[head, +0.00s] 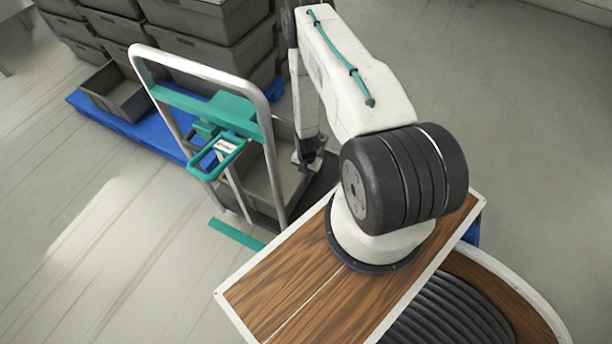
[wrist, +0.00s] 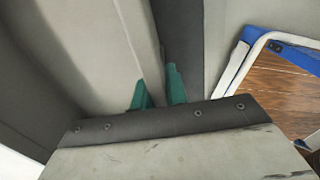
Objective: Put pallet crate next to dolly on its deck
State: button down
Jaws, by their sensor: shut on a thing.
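The dolly has a silver tube handle (head: 268,130) with teal fittings, and its dark deck (head: 322,186) shows partly below. A grey open crate (head: 292,182) is over the deck, partly hidden behind the handle. My gripper (head: 306,163) is at the crate's right side, shut on its wall. In the wrist view the teal fingertips (wrist: 160,90) straddle the grey wall of the crate (wrist: 137,40). I cannot tell whether the crate's bottom touches the deck.
A blue pallet (head: 150,132) at the back left bears stacked grey crates (head: 215,35) and a single open crate (head: 117,92). A teal floor strip (head: 236,234) lies by the dolly. My wood-topped base is in front. The floor at left and right is clear.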

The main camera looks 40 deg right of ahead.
notch_tip(320, 180, down, 2)
jog(key=shift+f, duration=0.2)
jog(key=c, duration=1.4)
grip_release()
